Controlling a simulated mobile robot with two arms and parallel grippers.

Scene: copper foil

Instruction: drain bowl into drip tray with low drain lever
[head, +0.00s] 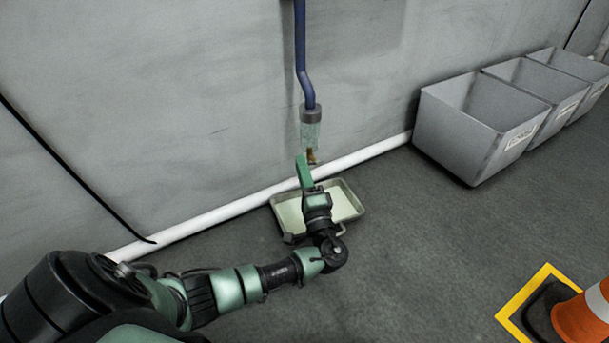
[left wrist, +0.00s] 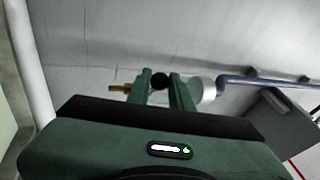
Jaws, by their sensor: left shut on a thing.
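A clear bowl (head: 311,132) with a grey collar hangs from a blue pipe near the wall. A brass drain fitting (head: 313,157) shows at its bottom. My left gripper (head: 304,162) is at this fitting, its green fingers partly covering it. In the left wrist view, the gripper (left wrist: 162,88) has a dark round end, seemingly of the drain lever (left wrist: 160,80), between its fingers. The brass outlet (left wrist: 119,88) sticks out at left and the pale bowl (left wrist: 203,90) is at right. The drip tray (head: 345,199) lies on the floor below, partly hidden by my arm. My right gripper is out of view.
A white pipe (head: 216,214) runs along the foot of the wall. Grey bins (head: 462,135) stand at the right by the wall. An orange cone (head: 582,318) and yellow floor marking (head: 521,308) are at the lower right. The floor between is clear.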

